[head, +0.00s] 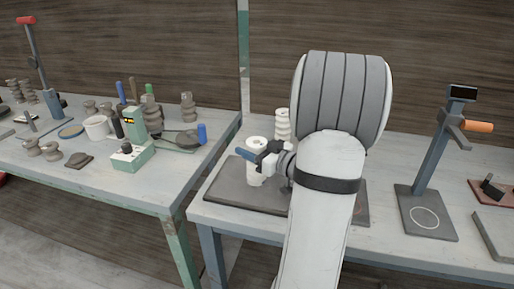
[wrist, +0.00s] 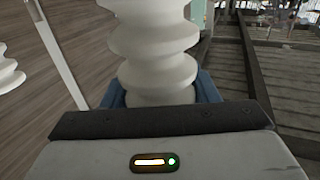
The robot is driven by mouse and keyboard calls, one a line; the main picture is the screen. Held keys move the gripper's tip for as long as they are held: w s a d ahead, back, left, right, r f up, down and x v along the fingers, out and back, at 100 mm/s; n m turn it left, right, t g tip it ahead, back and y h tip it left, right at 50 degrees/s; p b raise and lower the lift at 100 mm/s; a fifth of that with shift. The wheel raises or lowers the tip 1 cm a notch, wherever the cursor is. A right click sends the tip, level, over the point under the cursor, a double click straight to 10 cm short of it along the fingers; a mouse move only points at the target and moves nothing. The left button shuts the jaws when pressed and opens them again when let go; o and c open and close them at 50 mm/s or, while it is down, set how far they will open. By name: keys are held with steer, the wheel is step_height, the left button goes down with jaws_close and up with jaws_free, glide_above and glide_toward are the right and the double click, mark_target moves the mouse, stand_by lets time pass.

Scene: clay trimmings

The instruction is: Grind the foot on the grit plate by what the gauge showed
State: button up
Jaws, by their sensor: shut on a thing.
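My gripper (head: 252,160) is shut on a white ribbed clay piece (head: 256,174), which stands upright over a dark grey slab (head: 222,192) that looks like the grit plate. I cannot tell whether its foot touches the slab. In the wrist view the ribbed piece (wrist: 153,50) sits between the blue fingers; its foot is hidden. A stand with a dark display (head: 463,93) and an orange handle, perhaps the gauge, is at the right; its display reads nothing legible.
A second white ribbed piece (head: 283,122) stands behind my gripper. My arm hides part of the right table (head: 384,228). A left table (head: 165,178), beyond a gap, holds grey ribbed pieces, a green box (head: 133,157) and tools. A red-brown tray (head: 490,196) lies far right.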

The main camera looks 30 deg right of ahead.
steer(key=shift+w+a, duration=1.35)
steer(key=shift+w, duration=0.15)
steer(key=shift+r, duration=0.1)
step_height(320, 180, up, 5)
steer(key=p, duration=0.3)
steer(key=shift+p, duration=0.4)
